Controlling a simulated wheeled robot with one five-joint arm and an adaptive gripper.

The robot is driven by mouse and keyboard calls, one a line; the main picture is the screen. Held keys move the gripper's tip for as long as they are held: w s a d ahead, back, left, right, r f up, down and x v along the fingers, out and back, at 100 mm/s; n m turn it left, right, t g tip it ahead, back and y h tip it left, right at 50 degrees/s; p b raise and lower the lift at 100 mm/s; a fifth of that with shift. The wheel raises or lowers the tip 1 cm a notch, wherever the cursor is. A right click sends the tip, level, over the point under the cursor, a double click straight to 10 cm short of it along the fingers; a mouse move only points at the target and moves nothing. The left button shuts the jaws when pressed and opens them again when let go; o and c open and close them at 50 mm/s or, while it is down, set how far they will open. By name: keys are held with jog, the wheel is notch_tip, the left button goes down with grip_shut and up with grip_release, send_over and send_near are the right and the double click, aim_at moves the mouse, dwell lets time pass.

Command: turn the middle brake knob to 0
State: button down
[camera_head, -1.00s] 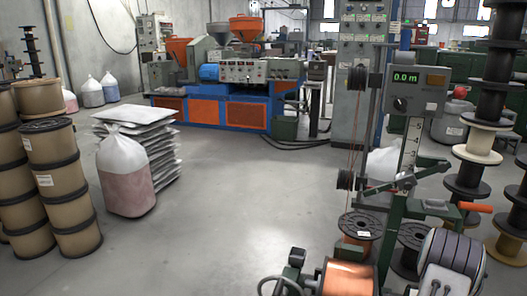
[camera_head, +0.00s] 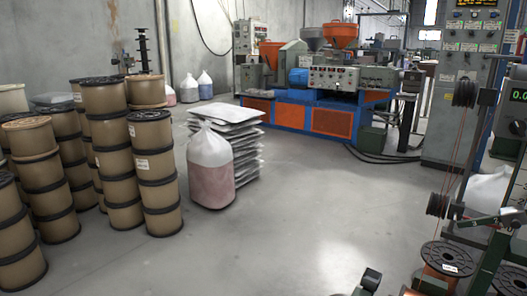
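The middle brake knob cannot be made out in this view. The winding stand (camera_head: 503,245) with its green frame shows only in part, cut off by the right edge. A copper spool with a dark flange (camera_head: 447,259) sits low on it, and dark pulleys (camera_head: 466,93) carry copper wire down towards it. Part of a green digital display (camera_head: 519,96) shows at the right edge.
Stacked tan spools (camera_head: 155,170) fill the left. A clear bag of pink granules (camera_head: 210,170) stands beside piled sacks (camera_head: 245,140). An orange and blue machine (camera_head: 330,122) is at the back. The grey floor (camera_head: 300,235) in the middle is clear.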

jog(key=shift+s+a+f, duration=0.2)
jog(key=shift+f, duration=0.2)
jog(key=shift+w+a, duration=0.2)
jog(key=shift+a, duration=0.05)
dwell(0.7)
